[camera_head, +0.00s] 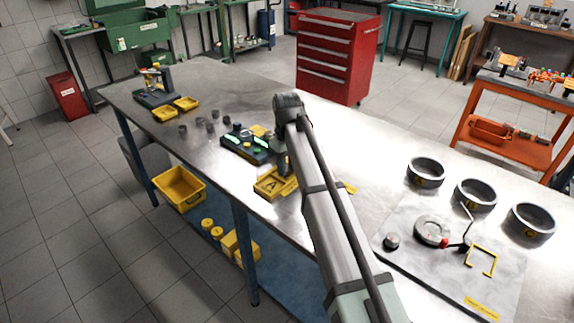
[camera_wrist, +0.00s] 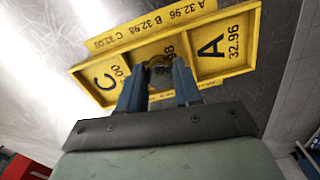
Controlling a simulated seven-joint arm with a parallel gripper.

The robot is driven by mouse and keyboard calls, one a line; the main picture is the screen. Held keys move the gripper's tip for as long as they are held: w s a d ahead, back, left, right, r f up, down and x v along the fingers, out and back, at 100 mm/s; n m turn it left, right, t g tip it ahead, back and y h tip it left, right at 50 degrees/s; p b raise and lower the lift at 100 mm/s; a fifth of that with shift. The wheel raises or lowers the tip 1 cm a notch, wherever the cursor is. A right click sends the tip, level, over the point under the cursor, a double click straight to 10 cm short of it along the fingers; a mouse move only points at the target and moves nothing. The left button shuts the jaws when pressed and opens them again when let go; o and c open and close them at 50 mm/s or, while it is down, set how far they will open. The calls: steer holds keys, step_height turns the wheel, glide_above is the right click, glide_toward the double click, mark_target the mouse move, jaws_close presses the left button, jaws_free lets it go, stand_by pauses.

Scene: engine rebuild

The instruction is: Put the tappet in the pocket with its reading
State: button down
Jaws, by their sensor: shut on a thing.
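The yellow tray (camera_wrist: 222,77) has three pockets in the wrist view. The right one is marked A 32.96, the left one C with a reading ending in 00. The middle pocket is partly covered; its reading seems to end in 98. My gripper (camera_wrist: 158,76) is shut on a round grey tappet (camera_wrist: 160,70), between its blue fingers over the middle pocket. I cannot tell whether the tappet touches the pocket floor. In the head view the tray (camera_head: 264,193) sits near the bench's front edge, partly hidden by my arm, which also hides the held tappet.
A dark gauge stand (camera_head: 243,147) with lit green displays stands just behind the tray. Several loose grey tappets (camera_head: 196,122) lie farther left. Small yellow trays (camera_head: 186,103) lie beyond them. Large rings (camera_head: 426,172) and a plate (camera_head: 455,262) occupy the right.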

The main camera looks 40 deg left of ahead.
steer(key=c, duration=1.1)
jaws_free()
steer(key=shift+f, duration=0.1)
steer(key=shift+o, duration=0.2)
step_height(320, 180, up, 12)
